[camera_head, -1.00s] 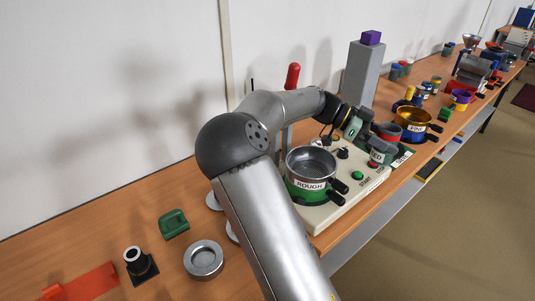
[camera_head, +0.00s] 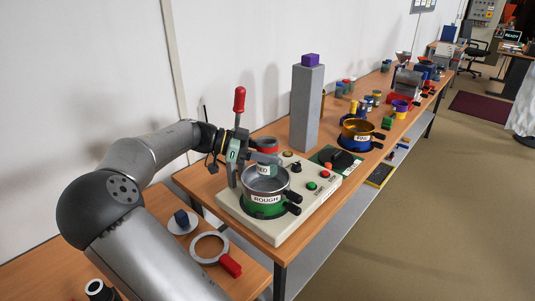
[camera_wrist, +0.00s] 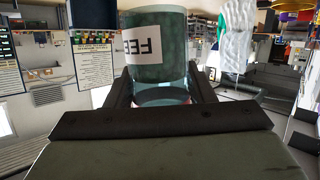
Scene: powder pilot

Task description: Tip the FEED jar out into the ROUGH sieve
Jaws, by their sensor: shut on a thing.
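The FEED jar (camera_head: 263,170) is grey with a red band near its top and a white label. It looks upright in the head view, at the far rim of the ROUGH sieve (camera_head: 265,204). I cannot tell whether it is over the sieve or just behind it. The sieve is a silver pan in a green-and-black holder, and its inside looks empty where it shows. My gripper (camera_head: 245,154) is shut on the jar. In the wrist view the jar (camera_wrist: 158,50) sits between my fingers (camera_wrist: 160,92), with dark green showing through its wall.
A grey post with a purple block (camera_head: 310,60) rises behind. The cream control base (camera_head: 310,205) carries buttons and a black knob. The FINE sieve (camera_head: 357,128) is farther right. A red-handled ring (camera_head: 210,248) lies in front.

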